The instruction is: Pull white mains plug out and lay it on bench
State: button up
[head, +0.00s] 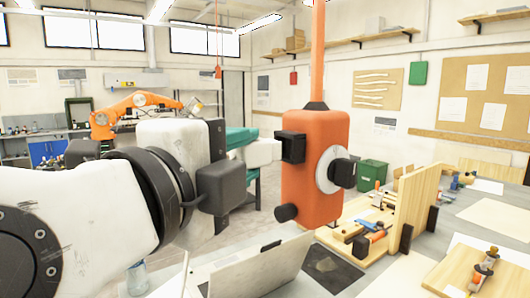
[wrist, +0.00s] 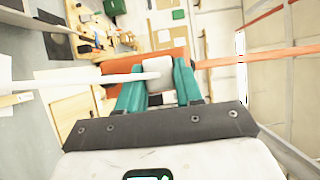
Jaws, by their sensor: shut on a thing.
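The orange socket box (head: 312,205) hangs on an orange cable, with black fittings and a round white disc (head: 325,172) on it. My gripper (head: 252,152), with teal fingers, reaches the box's left side and is shut on the white mains plug (head: 264,152). In the wrist view my gripper (wrist: 159,85) has the white plug (wrist: 158,70) between its fingers, with the orange box (wrist: 178,58) just beyond. A white bar-like lead (wrist: 110,79) runs left across the plug. The plug's front end is hidden; I cannot tell whether it is seated in the box.
A bench (head: 460,212) at the right carries wooden jigs (head: 412,205), tools and papers. A laptop-like grey panel (head: 262,272) stands low in front, below the box. A green bin (head: 371,174) stands behind the box. Bare bench surface shows between the papers at the right.

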jog(key=shift+s+a+b, duration=0.4)
jog(key=shift+s+a, duration=0.35)
jog(key=shift+a, duration=0.35)
dwell(0.3)
